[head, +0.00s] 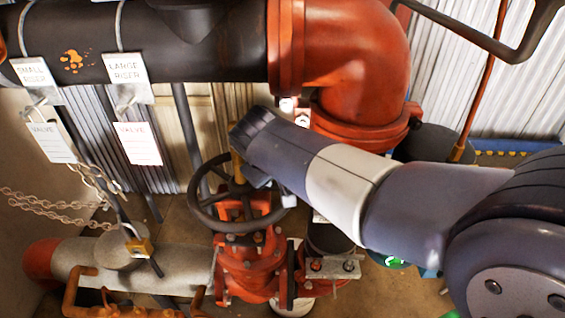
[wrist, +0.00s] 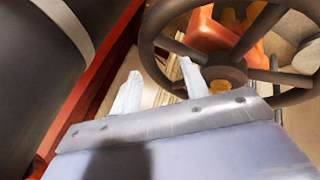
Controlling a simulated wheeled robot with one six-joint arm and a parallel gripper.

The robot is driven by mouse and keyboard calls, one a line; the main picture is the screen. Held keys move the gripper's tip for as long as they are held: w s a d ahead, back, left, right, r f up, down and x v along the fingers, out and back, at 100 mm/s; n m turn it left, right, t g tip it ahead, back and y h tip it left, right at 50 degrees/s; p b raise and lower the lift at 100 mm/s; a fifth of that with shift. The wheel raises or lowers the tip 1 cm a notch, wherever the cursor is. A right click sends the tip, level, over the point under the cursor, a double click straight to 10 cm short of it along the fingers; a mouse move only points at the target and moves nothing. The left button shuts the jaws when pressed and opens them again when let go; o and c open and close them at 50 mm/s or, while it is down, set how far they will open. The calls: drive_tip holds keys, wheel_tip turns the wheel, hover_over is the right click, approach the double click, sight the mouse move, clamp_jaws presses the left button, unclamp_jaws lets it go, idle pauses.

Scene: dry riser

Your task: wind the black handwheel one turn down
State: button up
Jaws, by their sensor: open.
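The black handwheel (head: 235,226) sits nearly level on top of a red valve (head: 247,262) in the head view. Its far right part is hidden by my arm. In the wrist view, the handwheel (wrist: 228,75) fills the upper right, with its rim, spokes and hub showing. My gripper (wrist: 161,88) is open, with two pale fingers apart. The left finger is outside the rim in the picture, and the right finger overlaps the near left rim by the hub. I cannot tell if either finger touches the wheel. In the head view my gripper is mostly hidden by my wrist.
A large black pipe (head: 185,55) and red elbow (head: 362,65) stand behind the wheel. Tags reading "SMALL RISER" (head: 33,72) and "LARGE RISER" (head: 126,68) hang left. A chain (head: 60,205) and padlock (head: 138,247) are at lower left. A dark bent bar (head: 480,38) crosses the upper right.

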drive_tip(key=w+f, duration=0.1)
drive_tip(key=w, duration=0.1)
drive_tip(key=w+f, duration=0.1)
drive_tip(key=w, duration=0.1)
drive_tip(key=w+d+f, duration=0.1)
drive_tip(key=w+f, duration=0.1)
drive_tip(key=shift+d+f, duration=0.1)
clamp_jaws()
idle(0.4)
